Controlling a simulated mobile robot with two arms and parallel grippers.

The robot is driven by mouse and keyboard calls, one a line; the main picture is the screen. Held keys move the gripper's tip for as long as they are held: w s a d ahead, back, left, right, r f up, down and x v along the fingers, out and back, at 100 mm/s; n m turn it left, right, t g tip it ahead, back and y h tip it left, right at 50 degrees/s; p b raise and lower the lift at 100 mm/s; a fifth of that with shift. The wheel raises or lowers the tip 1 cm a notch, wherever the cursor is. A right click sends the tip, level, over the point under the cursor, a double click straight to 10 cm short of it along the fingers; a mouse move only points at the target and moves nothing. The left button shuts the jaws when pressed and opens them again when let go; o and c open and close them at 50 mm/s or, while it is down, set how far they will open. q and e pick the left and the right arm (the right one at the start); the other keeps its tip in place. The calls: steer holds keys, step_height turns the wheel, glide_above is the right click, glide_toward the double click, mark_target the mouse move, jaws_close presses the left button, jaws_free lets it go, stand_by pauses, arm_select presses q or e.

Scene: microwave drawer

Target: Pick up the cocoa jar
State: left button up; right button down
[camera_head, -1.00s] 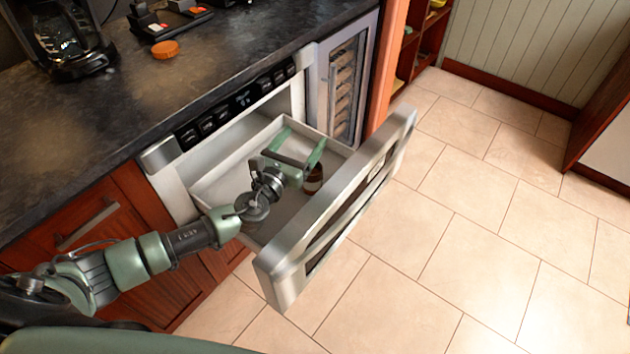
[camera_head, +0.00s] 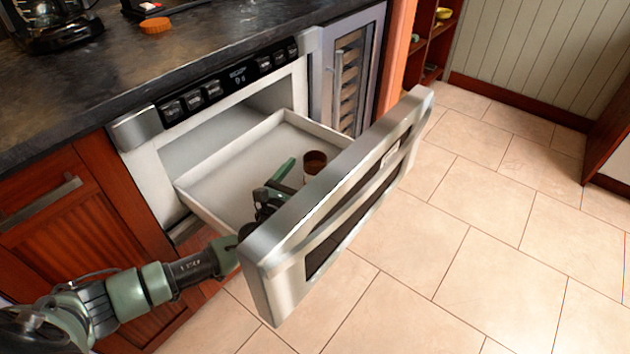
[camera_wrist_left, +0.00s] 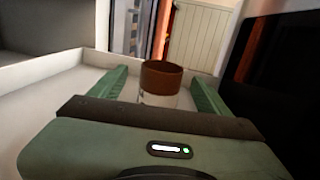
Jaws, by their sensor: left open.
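The cocoa jar (camera_head: 315,163), with a brown upper part, stands upright in the open microwave drawer (camera_head: 222,165), near the drawer front. My left gripper (camera_head: 285,181) is low inside the drawer, with its jaws pointing toward the jar; the drawer front hides part of it. In the left wrist view the jar (camera_wrist_left: 160,82) stands between the two green fingers (camera_wrist_left: 162,88), with its brown top and paler lower part showing. The fingers are open, with visible gaps on both sides of the jar. The gripper body hides the jar's base. My right gripper is not in view.
The thick drawer front (camera_head: 335,200) stands out over the tiled floor and rises beside my left arm. The dark countertop (camera_head: 95,85) holds a coffee maker (camera_head: 45,22) and an orange lid (camera_head: 156,25). The back of the drawer is empty.

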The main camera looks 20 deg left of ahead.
mark_target(319, 153)
arm_select(q)
steer(key=shift+w+d+r, duration=0.1)
steer(key=shift+w+d, duration=0.05)
steer(key=shift+w, duration=0.6)
steer(key=shift+w+d, duration=0.1)
steer(key=shift+w, duration=0.65)
steer(key=w, duration=0.1)
steer(key=w+b, duration=0.1)
steer(key=w, duration=0.1)
steer(key=shift+w+d+r, duration=0.15)
steer(key=shift+w+d, duration=0.1)
steer(key=shift+d, duration=0.1)
steer(key=shift+w+d, duration=0.1)
steer(key=shift+w, duration=0.45)
steer(key=shift+r, duration=0.1)
jaws_close()
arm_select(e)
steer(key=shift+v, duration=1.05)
